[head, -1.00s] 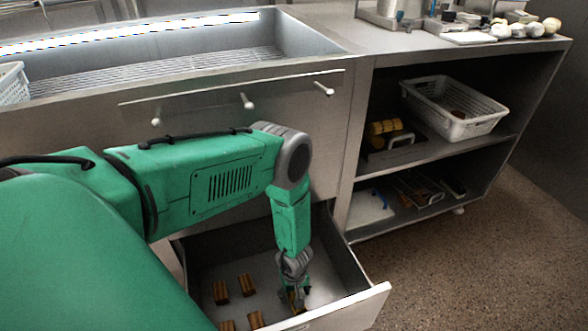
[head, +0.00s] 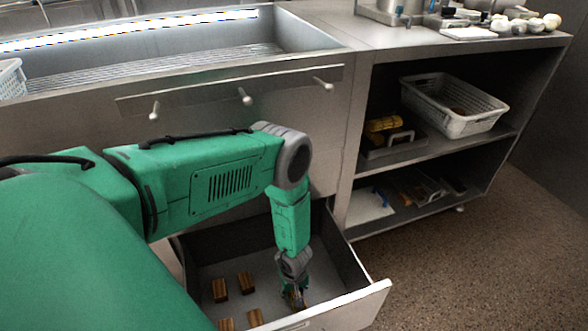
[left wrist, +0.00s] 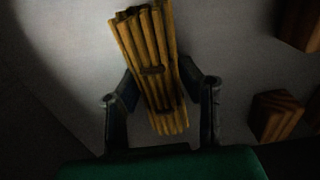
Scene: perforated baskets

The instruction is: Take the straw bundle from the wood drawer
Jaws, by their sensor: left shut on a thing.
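The wood drawer (head: 358,303) is pulled open below the counter. My left gripper (head: 294,297) reaches down into its right part. In the left wrist view, the straw bundle (left wrist: 150,55), yellow-brown sticks tied with dark bands, lies between the two fingers of my left gripper (left wrist: 160,100). The gripper is shut on it, and the bundle is slightly tilted. In the head view the gripper mostly hides the bundle. My right gripper is in neither view.
Several wooden blocks (head: 220,290) lie in the drawer left of my gripper; some also show in the left wrist view (left wrist: 275,116). A white perforated basket (head: 455,105) stands on the upper shelf at right. The drawer walls surround my gripper.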

